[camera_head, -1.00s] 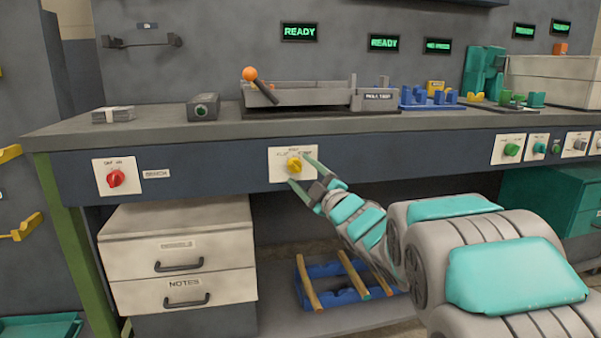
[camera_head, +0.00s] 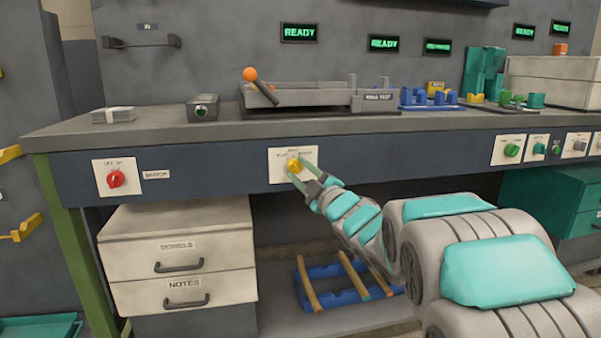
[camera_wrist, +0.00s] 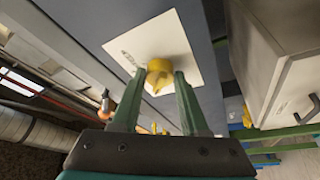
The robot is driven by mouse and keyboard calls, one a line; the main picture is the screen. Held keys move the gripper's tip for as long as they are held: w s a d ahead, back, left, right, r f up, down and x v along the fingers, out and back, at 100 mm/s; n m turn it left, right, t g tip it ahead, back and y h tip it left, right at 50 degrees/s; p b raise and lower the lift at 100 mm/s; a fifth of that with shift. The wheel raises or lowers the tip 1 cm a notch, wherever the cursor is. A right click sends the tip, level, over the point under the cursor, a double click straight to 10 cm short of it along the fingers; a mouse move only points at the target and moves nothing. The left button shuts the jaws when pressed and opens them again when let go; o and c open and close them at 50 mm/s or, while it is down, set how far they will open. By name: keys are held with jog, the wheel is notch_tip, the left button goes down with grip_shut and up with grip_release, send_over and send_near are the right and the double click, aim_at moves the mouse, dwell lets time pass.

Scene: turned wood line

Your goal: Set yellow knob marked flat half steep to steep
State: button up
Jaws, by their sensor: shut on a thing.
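The yellow knob (camera_head: 294,166) sits on a white plate (camera_head: 309,156) on the dark front panel of the bench. Small lettering stands above the knob, too small to read surely. My gripper (camera_head: 302,172) reaches it from the lower right and is shut on the knob. In the wrist view the knob (camera_wrist: 159,76) is between the two green fingertips of my gripper (camera_wrist: 160,82), against the white plate (camera_wrist: 152,42). Which mark the knob points at cannot be told.
A red knob (camera_head: 116,179) on another plate is at the left of the panel. Green knobs (camera_head: 511,150) are at the right. Drawers (camera_head: 182,257) stand below left, and a blue rack (camera_head: 352,296) with wooden rods lies on the shelf under the bench.

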grip_shut()
